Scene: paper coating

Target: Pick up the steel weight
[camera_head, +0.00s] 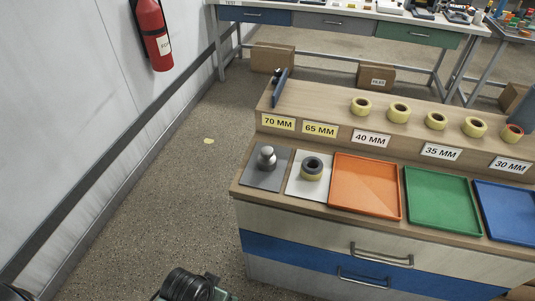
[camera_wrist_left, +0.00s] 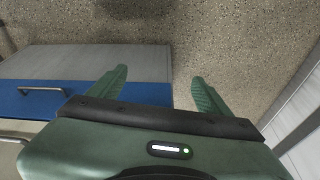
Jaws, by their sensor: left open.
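The steel weight (camera_head: 266,158) is a small silvery piece with a round knob on top. It stands upright on the dark grey square mat (camera_head: 253,180) at the left end of the counter in the head view. My left gripper (camera_wrist_left: 158,76) shows two green fingers spread apart with nothing between them. The wrist view has the floor and the cabinet's drawer fronts behind the fingers; the weight is not in it. In the head view part of my left arm shows at the bottom edge, apart from the weight and in front of the cabinet. My right gripper is not seen.
A tape roll with a dark core (camera_head: 312,168) sits on a white mat right of the weight. Orange (camera_head: 366,214), green (camera_head: 437,231) and blue (camera_head: 510,240) trays follow. Several yellow rolls stand on the raised shelf (camera_head: 330,98) behind. Drawer handles (camera_head: 381,259) protrude.

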